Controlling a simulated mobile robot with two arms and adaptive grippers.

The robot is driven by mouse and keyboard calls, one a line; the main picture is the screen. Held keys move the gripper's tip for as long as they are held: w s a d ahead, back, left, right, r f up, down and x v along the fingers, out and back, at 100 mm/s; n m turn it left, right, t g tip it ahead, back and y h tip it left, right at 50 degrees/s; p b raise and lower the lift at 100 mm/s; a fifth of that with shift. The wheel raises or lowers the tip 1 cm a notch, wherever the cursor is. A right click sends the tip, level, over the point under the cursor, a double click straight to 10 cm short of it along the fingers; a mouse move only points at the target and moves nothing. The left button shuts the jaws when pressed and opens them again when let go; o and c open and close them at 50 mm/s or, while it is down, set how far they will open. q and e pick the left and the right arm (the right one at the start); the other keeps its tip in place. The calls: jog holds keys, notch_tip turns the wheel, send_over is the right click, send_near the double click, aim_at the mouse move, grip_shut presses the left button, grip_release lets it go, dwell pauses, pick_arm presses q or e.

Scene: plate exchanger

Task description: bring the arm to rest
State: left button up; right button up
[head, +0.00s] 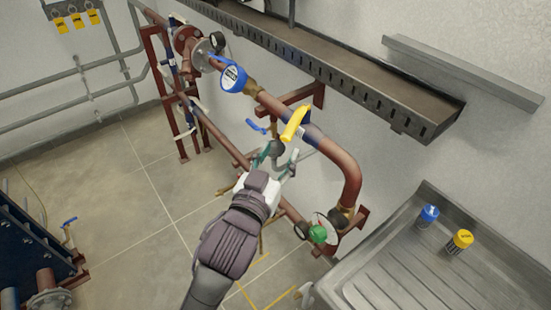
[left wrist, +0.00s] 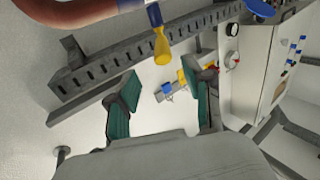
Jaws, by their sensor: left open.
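My left gripper (head: 279,158) is in the middle of the head view, its arm rising from the bottom edge. It is open, with nothing between its teal-padded fingers. In the left wrist view, the two fingers (left wrist: 158,95) stand well apart. A yellow valve handle (head: 295,123) on the red-brown pipe (head: 330,150) is just beyond the fingertips. In the left wrist view the yellow handle (left wrist: 161,46) lies above the gap between the fingers; I cannot tell whether anything touches. My right gripper is in neither view.
A blue-capped meter (head: 233,79) and a green valve knob (head: 318,234) sit along the pipework. A slotted metal tray (head: 370,75) runs along the wall. A metal counter (head: 400,270) at the right holds a blue item (head: 428,215) and a yellow one (head: 460,242). Tiled floor (head: 130,200) at left is mostly clear.

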pick_arm(q)
jog(key=shift+s+a, duration=0.2)
jog(key=shift+s, duration=0.45)
notch_tip(320, 180, down, 22)
jog(key=w+f+g+y, duration=0.1)
jog(key=w+g, duration=0.1)
jog(key=g, duration=0.3)
jog(key=s+a+f+g+y, duration=0.1)
jog(key=s+a+f+g, duration=0.15)
jog(key=f, duration=0.65)
jog(key=s+a+f+g, duration=0.15)
jog(key=s+f, duration=0.25)
jog(key=f, duration=0.4)
jog(key=s+a+f+g+y, duration=0.1)
jog(key=s+a+f, duration=0.2)
jog(key=s+f, duration=0.25)
jog(key=s+a+f+g, duration=0.1)
jog(key=s+a+f, duration=0.2)
jog(key=s+f, duration=0.3)
jog(key=s+a+f+g+y, duration=0.1)
jog(key=s+a+f+g, duration=0.2)
jog(key=f, duration=0.4)
jog(key=s+a+f+g, duration=0.1)
jog(key=s+a+f, duration=0.2)
jog(key=s, duration=0.7)
jog(key=s+a+f+g+y, duration=0.1)
jog(key=s+a+f, duration=0.3)
jog(key=s, duration=0.7)
jog(key=shift+f+n, duration=0.2)
jog(key=shift+n, duration=0.2)
